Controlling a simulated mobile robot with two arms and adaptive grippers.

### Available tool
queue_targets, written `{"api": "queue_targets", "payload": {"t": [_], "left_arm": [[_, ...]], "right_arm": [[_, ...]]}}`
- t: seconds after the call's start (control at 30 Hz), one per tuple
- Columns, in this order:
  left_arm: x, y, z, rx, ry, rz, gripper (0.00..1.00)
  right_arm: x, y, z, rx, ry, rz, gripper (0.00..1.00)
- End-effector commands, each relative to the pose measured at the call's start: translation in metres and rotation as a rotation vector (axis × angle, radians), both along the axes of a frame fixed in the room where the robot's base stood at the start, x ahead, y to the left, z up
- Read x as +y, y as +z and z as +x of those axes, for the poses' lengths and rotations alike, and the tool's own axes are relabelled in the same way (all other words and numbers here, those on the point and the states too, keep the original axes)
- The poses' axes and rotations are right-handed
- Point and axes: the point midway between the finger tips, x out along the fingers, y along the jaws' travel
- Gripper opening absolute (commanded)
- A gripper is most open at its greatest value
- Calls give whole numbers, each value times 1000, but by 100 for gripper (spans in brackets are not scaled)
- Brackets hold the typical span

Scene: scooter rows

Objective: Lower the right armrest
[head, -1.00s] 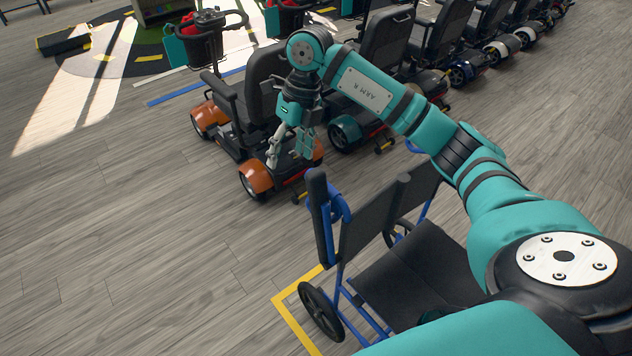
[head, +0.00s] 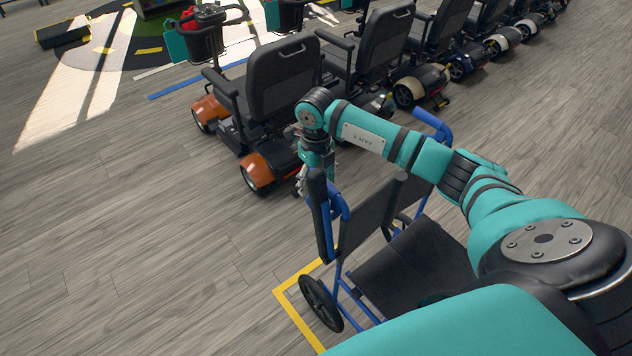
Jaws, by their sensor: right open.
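A wheelchair with a blue frame and black seat (head: 415,262) stands at the lower middle. Its armrest at the picture's left (head: 319,215), a black pad on a blue tube, stands upright beside the backrest (head: 368,225). This appears to be the right armrest, as the chair faces the lower right. My left gripper is out of view.
An orange scooter (head: 262,172) stands close behind my right gripper. A row of scooters (head: 425,82) runs to the upper right. Yellow tape (head: 290,310) marks the floor around the wheelchair. The floor at left is clear.

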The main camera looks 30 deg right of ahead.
Motion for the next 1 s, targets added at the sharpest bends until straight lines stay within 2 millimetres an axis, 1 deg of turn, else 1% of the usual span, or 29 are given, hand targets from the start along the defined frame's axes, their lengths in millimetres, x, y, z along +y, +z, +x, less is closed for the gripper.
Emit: {"api": "queue_targets", "payload": {"t": [0.03,0.1,0.2,0.33,0.57,1.0], "left_arm": [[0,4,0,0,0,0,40],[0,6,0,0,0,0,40],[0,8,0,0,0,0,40],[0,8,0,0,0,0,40],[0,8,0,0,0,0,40],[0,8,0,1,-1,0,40]], "right_arm": [[0,-7,-1,4,-1,0,69],[0,-15,0,2,-1,1,69],[0,-24,0,1,-1,1,69],[0,-29,0,0,0,0,69],[0,-30,0,-1,0,0,69],[0,-29,0,-1,0,0,12]]}}
